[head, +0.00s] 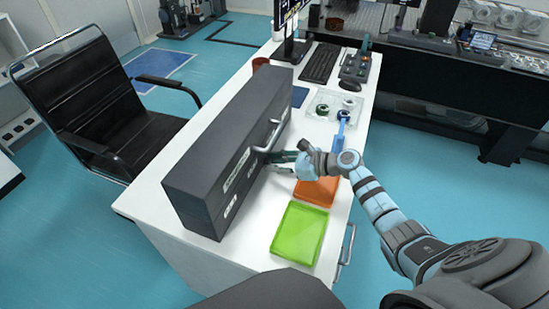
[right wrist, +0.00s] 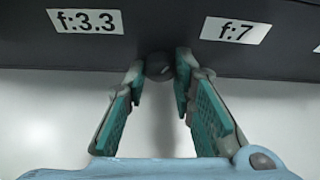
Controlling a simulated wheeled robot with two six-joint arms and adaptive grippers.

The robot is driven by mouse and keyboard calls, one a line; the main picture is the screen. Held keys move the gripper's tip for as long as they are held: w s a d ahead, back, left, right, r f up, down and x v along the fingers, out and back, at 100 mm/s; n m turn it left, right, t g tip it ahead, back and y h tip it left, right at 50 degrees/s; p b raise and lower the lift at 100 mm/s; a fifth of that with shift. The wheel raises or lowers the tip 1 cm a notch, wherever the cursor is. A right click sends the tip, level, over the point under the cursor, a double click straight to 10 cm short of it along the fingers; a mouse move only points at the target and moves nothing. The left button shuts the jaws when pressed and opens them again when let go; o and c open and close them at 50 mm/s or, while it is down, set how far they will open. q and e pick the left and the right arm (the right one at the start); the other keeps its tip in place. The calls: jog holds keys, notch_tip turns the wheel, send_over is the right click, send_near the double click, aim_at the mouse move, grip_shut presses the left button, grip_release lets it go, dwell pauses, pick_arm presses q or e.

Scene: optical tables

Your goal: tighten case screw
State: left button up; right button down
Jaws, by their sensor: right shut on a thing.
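The long dark grey case (head: 200,145) stands on the white table (head: 160,205), with a metal handle and pale labels on its side. In the right wrist view the case (right wrist: 230,62) shows labels reading f:3.3 and f:7. A dark round screw head (right wrist: 158,66) sits on the case between these labels. My right gripper (head: 272,158) reaches the case side below the handle. In the right wrist view the teal-padded fingers (right wrist: 161,72) are shut on the screw, one on each side. The screw is hidden in the head view. My left gripper is not in view.
A green tray (head: 300,234) and an orange tray (head: 316,191) lie on the table under and beside my right arm. A blue tool (head: 341,130), a clear tray (head: 322,101) and a keyboard (head: 320,63) are farther back. A black chair (head: 85,90) stands left.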

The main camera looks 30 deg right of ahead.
jog(key=shift+s+n+t+h+p, duration=0.1)
jog(key=shift+n+t+h+p, duration=0.35)
jog(key=shift+n, duration=0.45)
jog(key=shift+a+n+t+h, duration=0.1)
jog(key=shift+n+t+h, duration=0.45)
jog(key=shift+n, duration=0.45)
jog(key=c, duration=1.6)
grip_release()
jog(key=shift+c, duration=0.2)
jog(key=shift+s, duration=0.1)
jog(key=v, duration=1.2)
jog(key=shift+f, duration=0.2)
